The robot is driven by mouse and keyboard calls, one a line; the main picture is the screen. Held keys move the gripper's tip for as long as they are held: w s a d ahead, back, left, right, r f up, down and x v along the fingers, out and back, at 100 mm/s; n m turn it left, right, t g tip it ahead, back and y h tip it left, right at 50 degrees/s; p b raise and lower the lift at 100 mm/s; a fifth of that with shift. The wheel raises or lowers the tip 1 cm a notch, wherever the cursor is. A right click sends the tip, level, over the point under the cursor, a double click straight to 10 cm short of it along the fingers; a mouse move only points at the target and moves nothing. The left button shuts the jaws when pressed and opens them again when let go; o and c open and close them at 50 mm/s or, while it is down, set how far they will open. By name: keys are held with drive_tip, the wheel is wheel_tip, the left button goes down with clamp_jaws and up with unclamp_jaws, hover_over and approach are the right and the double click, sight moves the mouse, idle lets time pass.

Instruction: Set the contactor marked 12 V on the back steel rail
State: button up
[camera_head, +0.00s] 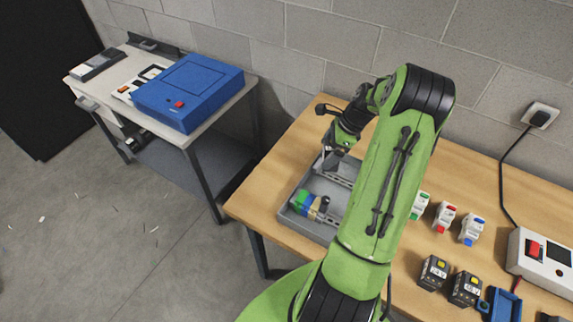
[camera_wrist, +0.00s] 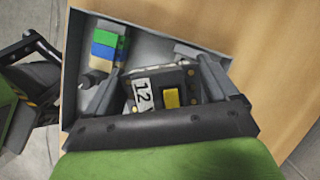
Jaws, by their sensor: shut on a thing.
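The contactor marked 12 (camera_wrist: 168,95) is dark, with a white label and a yellow square. It sits between the two fingers of my gripper (camera_wrist: 158,72), which is shut on it. In the head view my gripper (camera_head: 334,158) is over the back part of the grey tray (camera_head: 289,212). A steel rail (camera_head: 340,181) shows there under the gripper, partly hidden by my arm. The contactor cannot be made out in the head view. I cannot tell whether it touches the back rail.
Green, blue and tan blocks (camera_head: 307,204) stand at the tray's front; they also show in the wrist view (camera_wrist: 109,40). Right of my arm are small white modules (camera_head: 445,217), two dark contactors (camera_head: 434,272) and a white power box (camera_head: 541,262). A blue case (camera_head: 190,88) lies on the left bench.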

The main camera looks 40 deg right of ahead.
drive_tip(key=s+d+f+m+b, duration=0.1)
drive_tip(key=d+f+m+b, duration=0.1)
drive_tip(key=s+d+f+m+t+h+b, duration=0.1)
drive_tip(key=s+f+b, duration=0.1)
drive_tip(key=s+d+f+m+b, duration=0.1)
drive_tip(key=d+f+m+b, duration=0.1)
drive_tip(key=f+b, duration=0.1)
drive_tip(key=shift+s+d+f+m+h, duration=0.1)
drive_tip(key=shift+s+d+m+h, duration=0.05)
drive_tip(key=shift+d+m+h, duration=0.15)
drive_tip(key=shift+f, duration=1.2)
drive_tip(key=shift+f+b, duration=0.5)
drive_tip(key=o, duration=1.1)
drive_tip(key=shift+r, duration=0.1)
drive_tip(key=p+v, duration=0.1)
drive_tip(key=v, duration=0.4)
drive_tip(key=p+v, duration=0.1)
drive_tip(key=v, duration=0.4)
drive_tip(key=p+v, duration=0.1)
drive_tip(key=v, duration=0.4)
drive_tip(key=shift+s+r, duration=0.25)
drive_tip(key=shift+s, duration=0.1)
